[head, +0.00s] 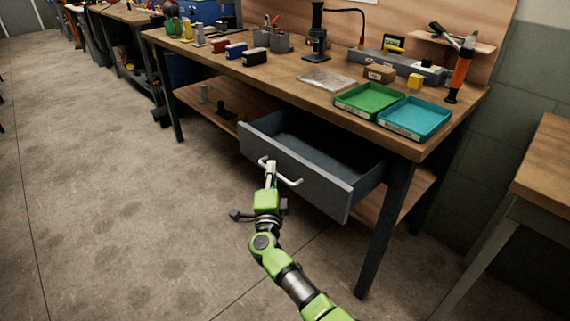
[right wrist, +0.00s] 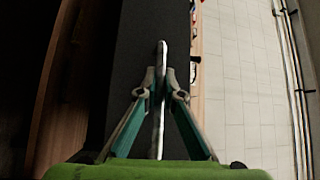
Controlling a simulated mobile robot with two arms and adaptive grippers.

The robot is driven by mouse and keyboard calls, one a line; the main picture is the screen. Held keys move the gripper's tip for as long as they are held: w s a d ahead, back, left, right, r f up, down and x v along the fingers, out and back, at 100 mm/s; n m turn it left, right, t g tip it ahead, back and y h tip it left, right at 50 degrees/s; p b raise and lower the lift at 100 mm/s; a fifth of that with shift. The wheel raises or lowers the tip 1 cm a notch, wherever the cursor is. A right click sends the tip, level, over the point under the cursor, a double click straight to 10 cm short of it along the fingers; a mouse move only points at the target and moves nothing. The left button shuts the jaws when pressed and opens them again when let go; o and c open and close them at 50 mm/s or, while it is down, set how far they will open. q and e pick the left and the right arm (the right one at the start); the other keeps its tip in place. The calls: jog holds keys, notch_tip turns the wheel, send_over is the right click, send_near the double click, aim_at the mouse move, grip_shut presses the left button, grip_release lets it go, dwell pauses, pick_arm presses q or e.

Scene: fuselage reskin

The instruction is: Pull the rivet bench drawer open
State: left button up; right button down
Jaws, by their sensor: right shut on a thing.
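The rivet bench drawer (head: 305,173) is a dark grey drawer under the bench top, pulled well out and showing an empty-looking inside. Its pale bar handle (head: 289,181) is on the front face. My right gripper (head: 270,168) is at the left part of this handle, shut on it. In the right wrist view the two fingers (right wrist: 161,95) close on the handle bar (right wrist: 162,60), with the dark drawer front (right wrist: 135,40) behind. My left gripper is in neither view.
The wooden bench (head: 290,75) carries a green tray (head: 369,99), a teal tray (head: 414,118), small boxes and tools. A bench leg (head: 386,230) stands right of the drawer. Another table (head: 545,165) is at the right edge. The concrete floor (head: 120,200) at left is clear.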

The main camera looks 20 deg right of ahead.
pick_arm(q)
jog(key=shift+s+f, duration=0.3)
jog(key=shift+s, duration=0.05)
pick_arm(e)
jog(key=shift+s+a, duration=0.25)
jog(key=shift+a, duration=0.2)
jog(key=c, duration=2.4)
grip_release()
jog(key=shift+c, duration=0.2)
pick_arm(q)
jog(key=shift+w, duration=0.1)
pick_arm(e)
jog(key=shift+s+f, duration=0.1)
jog(key=v, duration=1.1)
jog(key=shift+s+a, duration=0.2)
jog(key=shift+s, duration=0.15)
